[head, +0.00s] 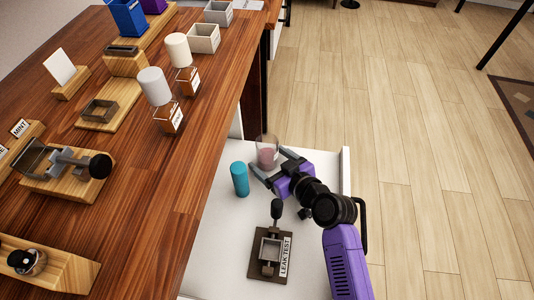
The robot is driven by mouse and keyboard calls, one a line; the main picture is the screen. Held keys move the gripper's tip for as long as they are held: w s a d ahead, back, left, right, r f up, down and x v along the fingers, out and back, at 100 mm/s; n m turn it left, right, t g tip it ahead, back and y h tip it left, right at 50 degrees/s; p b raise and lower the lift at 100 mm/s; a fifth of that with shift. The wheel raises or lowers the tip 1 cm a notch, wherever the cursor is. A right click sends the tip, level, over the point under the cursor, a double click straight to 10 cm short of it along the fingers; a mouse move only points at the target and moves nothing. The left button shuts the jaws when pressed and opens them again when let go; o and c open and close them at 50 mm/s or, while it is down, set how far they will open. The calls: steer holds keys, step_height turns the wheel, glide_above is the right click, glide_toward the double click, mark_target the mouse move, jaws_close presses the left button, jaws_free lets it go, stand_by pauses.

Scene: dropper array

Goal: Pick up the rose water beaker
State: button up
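A clear beaker with pink contents (267,157), likely the rose water one, stands upright at the far end of the white surface, in the head view. No label on it can be read. My purple and grey gripper (268,160) reaches to it from the lower right. Its two fingers are spread wide, one on each side of the beaker's near part. I cannot tell whether either finger touches the glass. The beaker's lower near side is partly hidden by the gripper.
A teal cylinder (239,179) stands close to the left finger. A dark stand labelled "LEAK TEST" (258,268) is nearer on the white surface (215,240). The higher wooden table (120,205) on the left holds bottles, trays and stands.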

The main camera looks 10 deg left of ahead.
steer(key=c, duration=1.6)
steer(key=shift+r, duration=0.15)
